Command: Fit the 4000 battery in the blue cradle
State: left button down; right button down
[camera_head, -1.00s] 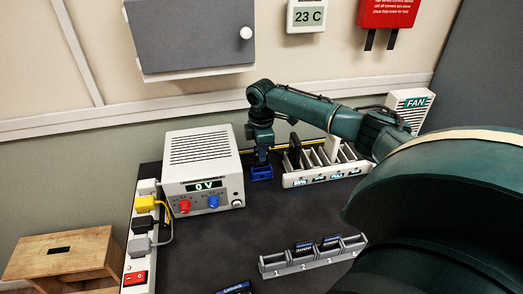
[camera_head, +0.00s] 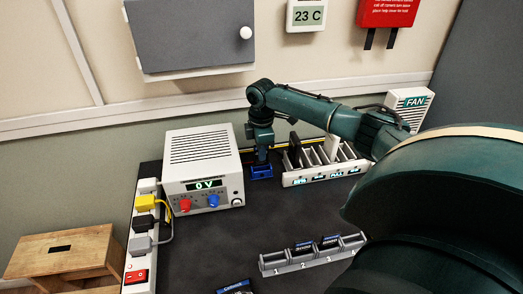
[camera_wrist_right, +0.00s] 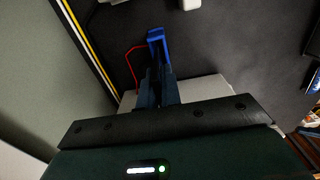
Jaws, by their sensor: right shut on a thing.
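The blue cradle (camera_head: 261,173) stands on the dark bench mat, just right of the white power supply. It also shows in the right wrist view (camera_wrist_right: 157,36), beyond the fingertips. My right gripper (camera_head: 261,159) points down directly over the cradle, its tips at or just above it. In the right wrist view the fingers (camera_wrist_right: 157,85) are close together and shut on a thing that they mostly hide. It seems to be the battery, but no label on it can be read, and how deep it sits cannot be told. My left gripper is not in view.
The power supply (camera_head: 203,170) reads 0 V. A white slotted rack (camera_head: 325,178) stands right of the cradle. A grey numbered rack (camera_head: 288,268) holds dark labelled pieces (camera_head: 303,248). A blue-labelled piece (camera_head: 236,287) lies at the front. The mat's middle is clear.

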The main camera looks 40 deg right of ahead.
aim_at(262, 165)
jog(key=shift+f, duration=0.2)
jog(key=shift+f+b, duration=0.65)
jog(key=shift+f, duration=1.15)
jog(key=shift+f, duration=0.15)
jog(key=c, duration=1.5)
grip_release()
notch_tip(262, 165, up, 13)
jog(key=shift+r, duration=0.1)
